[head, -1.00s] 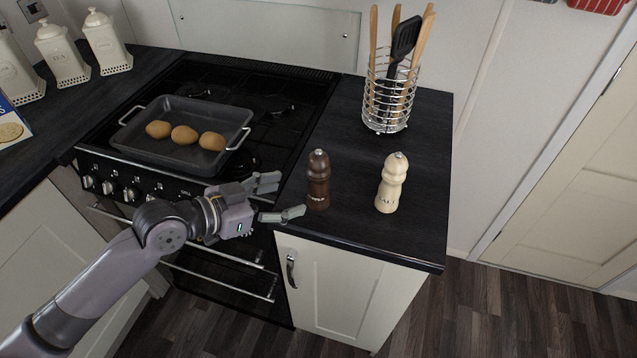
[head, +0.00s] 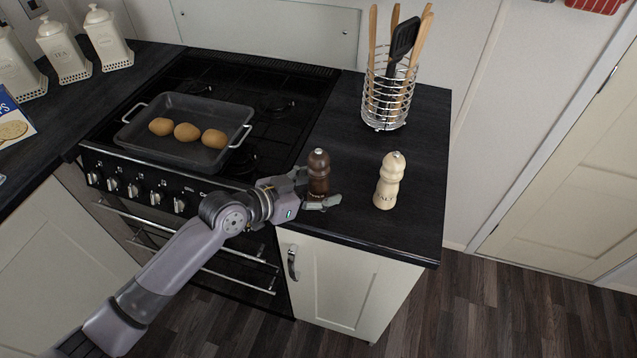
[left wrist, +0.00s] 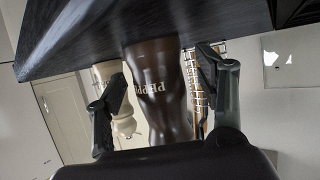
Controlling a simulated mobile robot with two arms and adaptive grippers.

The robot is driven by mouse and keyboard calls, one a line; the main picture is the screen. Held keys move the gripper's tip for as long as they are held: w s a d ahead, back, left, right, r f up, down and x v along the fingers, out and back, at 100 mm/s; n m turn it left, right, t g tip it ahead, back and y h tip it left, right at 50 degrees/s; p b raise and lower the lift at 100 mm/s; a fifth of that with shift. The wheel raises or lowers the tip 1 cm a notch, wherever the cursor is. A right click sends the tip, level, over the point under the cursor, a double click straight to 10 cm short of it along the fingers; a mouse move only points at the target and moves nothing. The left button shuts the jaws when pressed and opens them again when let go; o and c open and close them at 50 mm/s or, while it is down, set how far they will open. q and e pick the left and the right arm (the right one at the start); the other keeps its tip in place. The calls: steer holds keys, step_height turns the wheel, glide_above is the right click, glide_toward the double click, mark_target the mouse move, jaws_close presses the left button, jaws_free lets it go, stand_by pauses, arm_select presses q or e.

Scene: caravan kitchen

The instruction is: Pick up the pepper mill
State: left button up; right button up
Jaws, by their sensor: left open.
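The dark brown pepper mill (head: 319,172) stands upright near the front left corner of the black counter in the head view. My left gripper (head: 314,190) is open, with one finger at the mill's far left side and the other in front of it. In the left wrist view the pepper mill (left wrist: 157,85), lettered "PEPP", appears upside down between the two spread fingers of the left gripper (left wrist: 160,95). Gaps show between the mill and both fingers there. The mill's lower part is partly hidden by the gripper in the head view. My right gripper is not in view.
A cream salt mill (head: 389,181) stands to the right of the pepper mill. A wire utensil holder (head: 384,103) stands behind. A roasting tin (head: 190,155) with three potatoes is on the hob at left. The counter's right front area (head: 420,225) is clear.

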arm_select(q)
steer(key=shift+c, duration=0.4)
steer(key=c, duration=1.3)
